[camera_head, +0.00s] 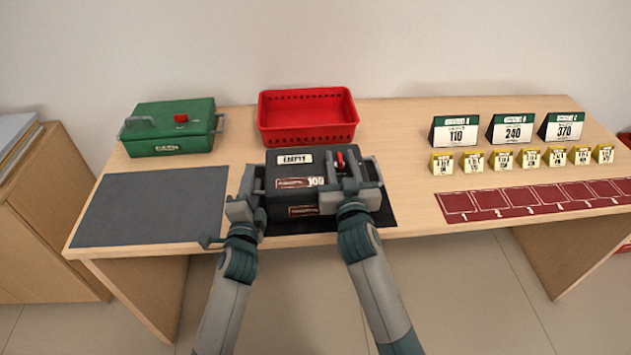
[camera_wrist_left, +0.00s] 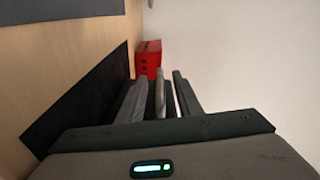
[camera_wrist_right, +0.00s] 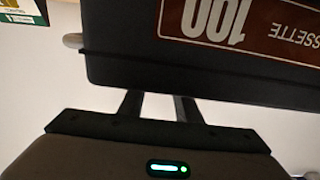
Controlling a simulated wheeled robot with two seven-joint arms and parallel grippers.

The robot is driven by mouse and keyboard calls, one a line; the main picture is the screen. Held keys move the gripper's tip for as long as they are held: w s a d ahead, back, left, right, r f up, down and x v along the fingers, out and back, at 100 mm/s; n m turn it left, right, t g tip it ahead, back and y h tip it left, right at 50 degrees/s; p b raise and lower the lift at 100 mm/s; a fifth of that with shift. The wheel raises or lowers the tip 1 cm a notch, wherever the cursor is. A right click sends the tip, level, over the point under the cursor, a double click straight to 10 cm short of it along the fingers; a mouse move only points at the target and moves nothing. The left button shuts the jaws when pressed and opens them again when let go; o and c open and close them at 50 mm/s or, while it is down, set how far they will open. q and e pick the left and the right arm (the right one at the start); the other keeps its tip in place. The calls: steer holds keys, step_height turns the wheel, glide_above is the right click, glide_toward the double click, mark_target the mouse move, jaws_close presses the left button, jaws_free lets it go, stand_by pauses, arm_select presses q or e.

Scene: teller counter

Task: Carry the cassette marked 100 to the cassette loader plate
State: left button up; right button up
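The cassette marked 100 (camera_head: 285,197) is a black box with red-brown labels, an EMPTY tag and a red knob. It is upright on or just above a black plate (camera_head: 386,219) at the counter's front edge; its base is partly hidden. Its "100" label shows large in the right wrist view (camera_wrist_right: 215,20). My left gripper (camera_head: 250,190) is at its left side; in the left wrist view the fingers (camera_wrist_left: 158,95) stand apart on both sides of a thin grey bar. My right gripper (camera_head: 360,178) is at its right side, its fingers (camera_wrist_right: 158,105) apart, tips hidden behind the cassette.
A grey mat (camera_head: 150,205) lies empty at the left. A green cash box (camera_head: 170,130) stands behind it. A red basket (camera_head: 307,117) stands behind the cassette. Signs (camera_head: 455,133), several yellow tags (camera_head: 500,161) and a dark red numbered strip (camera_head: 540,198) occupy the right.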

arm_select(q)
steer(key=shift+w, duration=0.5)
arm_select(e)
steer(key=shift+w, duration=0.55)
arm_select(q)
steer(key=shift+c, duration=0.6)
arm_select(e)
steer(key=shift+c, duration=0.5)
arm_select(q)
jaws_close()
arm_select(e)
jaws_close()
arm_select(q)
steer(key=shift+d+r, duration=0.1)
steer(key=shift+r, duration=0.1)
arm_select(e)
steer(key=shift+r, duration=0.15)
